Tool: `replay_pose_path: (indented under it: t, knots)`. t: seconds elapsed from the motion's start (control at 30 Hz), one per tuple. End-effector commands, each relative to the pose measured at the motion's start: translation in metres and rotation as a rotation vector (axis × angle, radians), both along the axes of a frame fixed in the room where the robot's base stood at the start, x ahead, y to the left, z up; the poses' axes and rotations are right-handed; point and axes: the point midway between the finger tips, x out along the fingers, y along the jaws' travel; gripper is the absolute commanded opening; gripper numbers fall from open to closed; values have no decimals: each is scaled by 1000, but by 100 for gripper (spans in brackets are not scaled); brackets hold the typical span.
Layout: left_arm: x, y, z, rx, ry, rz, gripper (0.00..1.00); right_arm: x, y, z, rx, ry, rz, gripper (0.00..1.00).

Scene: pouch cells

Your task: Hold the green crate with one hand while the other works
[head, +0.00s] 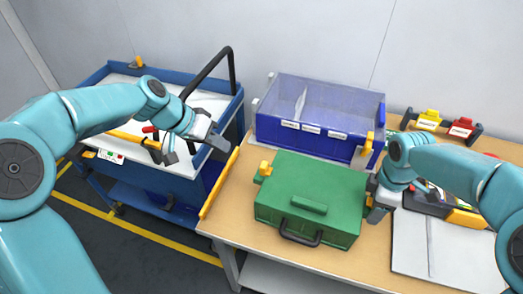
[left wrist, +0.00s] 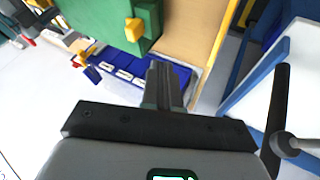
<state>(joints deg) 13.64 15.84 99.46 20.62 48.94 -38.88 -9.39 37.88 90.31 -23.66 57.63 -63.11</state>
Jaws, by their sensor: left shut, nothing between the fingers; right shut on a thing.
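The green crate (head: 312,190) stands on the wooden table with its lid down. A black handle (head: 300,232) is on its front, and a yellow latch (head: 265,168) is at its left. My right gripper (head: 374,196) is at the crate's right side, shut on the crate's edge there; the exact grip is partly hidden. My left gripper (head: 220,145) is shut and empty, in the air left of the crate near the blue cart. In the left wrist view its closed fingers (left wrist: 163,85) point toward the table, and the green crate (left wrist: 103,25) shows at the top.
A blue bin (head: 318,130) with a clear lid stands behind the crate. A blue cart (head: 228,110) with a black push handle (head: 231,65) is at left. Yellow and red tagged items (head: 461,128) and a white board (head: 425,245) are at right. The table front is clear.

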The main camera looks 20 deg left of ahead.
Motion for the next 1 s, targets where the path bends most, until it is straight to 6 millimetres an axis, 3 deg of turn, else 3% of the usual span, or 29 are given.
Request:
replay_pose_path:
  t: [0.2,0.63,0.67,0.73,0.77,1.0]
  knots:
    - [-8,12,19,1,-1,0,0,1,0,1,2,-3,-1,14]
    - [-10,14,22,0,1,0,0,1,0,1,2,-3,-1,14]
    - [-10,13,22,0,1,0,0,1,0,1,2,-3,-1,67]
    - [-10,13,22,0,1,0,0,1,0,1,2,-3,-1,89]
    - [-10,13,22,0,1,0,0,1,0,1,2,-3,-1,93]
    - [-10,13,22,0,1,0,0,1,0,1,1,-2,-1,93]
